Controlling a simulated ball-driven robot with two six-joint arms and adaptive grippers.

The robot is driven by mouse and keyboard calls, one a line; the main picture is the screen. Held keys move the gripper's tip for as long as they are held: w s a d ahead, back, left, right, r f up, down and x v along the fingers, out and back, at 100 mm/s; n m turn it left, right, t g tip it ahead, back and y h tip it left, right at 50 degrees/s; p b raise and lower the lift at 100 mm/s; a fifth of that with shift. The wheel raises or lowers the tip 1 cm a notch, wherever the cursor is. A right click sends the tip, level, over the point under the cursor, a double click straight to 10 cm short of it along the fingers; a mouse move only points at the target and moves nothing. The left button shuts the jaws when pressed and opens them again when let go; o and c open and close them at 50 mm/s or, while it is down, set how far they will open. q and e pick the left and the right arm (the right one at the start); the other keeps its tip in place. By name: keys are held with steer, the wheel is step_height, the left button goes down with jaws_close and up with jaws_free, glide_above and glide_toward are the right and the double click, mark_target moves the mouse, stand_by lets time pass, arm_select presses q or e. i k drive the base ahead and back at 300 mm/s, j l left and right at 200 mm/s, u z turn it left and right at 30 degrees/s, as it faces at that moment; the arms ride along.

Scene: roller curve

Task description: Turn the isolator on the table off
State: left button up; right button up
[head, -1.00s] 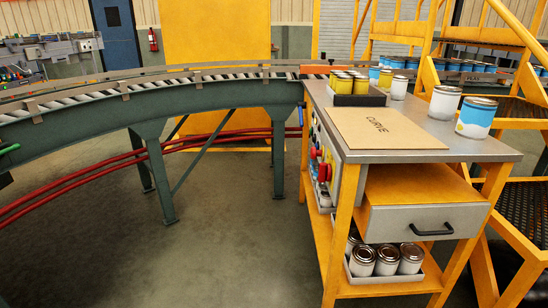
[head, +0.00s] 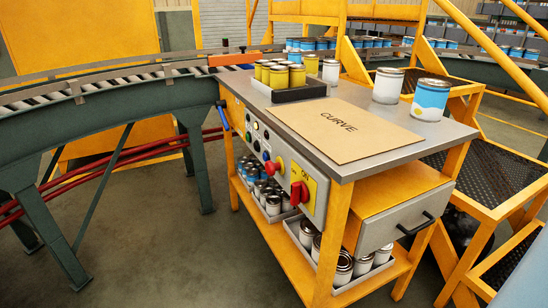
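The isolator (head: 300,190) is a red handle on a yellow plate. It sits at the near end of the grey control panel (head: 318,211) on the table's left side. The table (head: 385,151) has a grey top and an orange frame. Neither of my grippers shows in the head view, so nothing of mine is seen touching the isolator.
A board marked CURVE (head: 330,128), a dark tray (head: 290,94) of yellow cans and larger cans (head: 431,99) stand on the table. Shelves below hold more cans. A roller conveyor (head: 110,91) runs behind left. Orange steps (head: 480,170) stand right. Floor left of the table is clear.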

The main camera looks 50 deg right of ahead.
mark_target(299, 193)
steer(key=i+j+z, duration=0.1)
steer(key=i+z, duration=0.35)
steer(key=i+j+z, duration=0.2)
steer(key=z, duration=0.25)
steer(key=i+j+z, duration=0.45)
steer(key=k+l, duration=0.05)
steer(key=l, duration=0.05)
